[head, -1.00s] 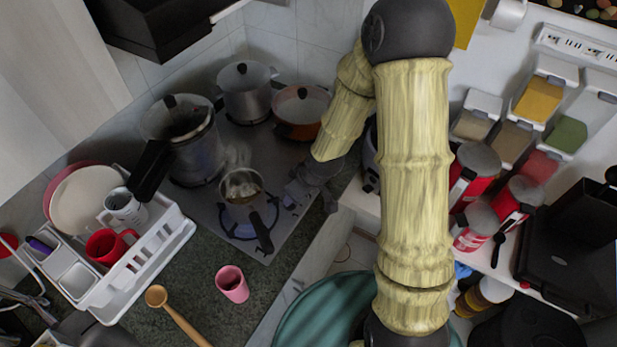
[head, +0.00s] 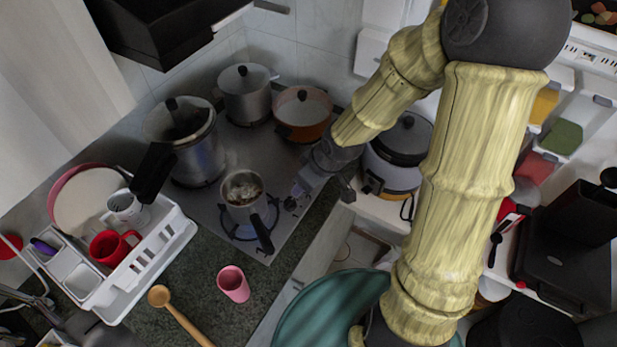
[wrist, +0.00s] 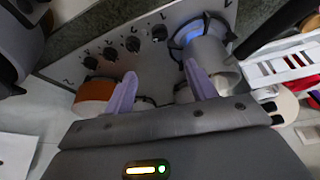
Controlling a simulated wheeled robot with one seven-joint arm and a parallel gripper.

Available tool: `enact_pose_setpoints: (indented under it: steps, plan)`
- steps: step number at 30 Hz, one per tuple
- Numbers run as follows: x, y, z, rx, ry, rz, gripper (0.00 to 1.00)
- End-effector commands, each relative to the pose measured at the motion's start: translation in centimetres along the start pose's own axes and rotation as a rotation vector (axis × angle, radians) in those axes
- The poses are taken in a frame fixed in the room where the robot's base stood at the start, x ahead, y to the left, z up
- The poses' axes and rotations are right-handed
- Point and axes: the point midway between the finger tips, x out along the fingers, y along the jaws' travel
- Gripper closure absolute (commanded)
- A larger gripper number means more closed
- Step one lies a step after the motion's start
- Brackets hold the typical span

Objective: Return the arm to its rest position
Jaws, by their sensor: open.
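My gripper (head: 296,196) hangs over the right edge of the stove in the head view, to the right of the small pot (head: 243,189). In the wrist view my gripper (wrist: 160,92) shows two lilac fingers spread apart with nothing between them. My arm (head: 455,180) reaches from the lower middle up to an elbow at the top right, then down to the stove. It hides part of the right-hand counter. The spice dispensers are mostly hidden; a green one (head: 562,137) and a red one (head: 536,167) show right of the arm.
The stove (head: 215,205) also bears a tall pot (head: 200,155), a lidded pot (head: 246,100) and an orange pan (head: 302,120). A rice cooker (head: 398,160) stands close right of my forearm. A dish rack (head: 165,240), pink cup (head: 233,284) and wooden spoon (head: 175,315) are left.

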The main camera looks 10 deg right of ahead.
Motion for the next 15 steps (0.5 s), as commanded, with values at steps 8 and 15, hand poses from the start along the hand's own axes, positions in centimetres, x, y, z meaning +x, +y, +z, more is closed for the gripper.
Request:
enact_pose_setpoints:
  steps: [8, 15]
  plan:
    - [0.03, 0.01, 0.01, 0.001, 0.0, 0.0, 0.43]
    - [-0.73, 0.47, 0.97, 0.049, -0.037, 0.031, 0.43]
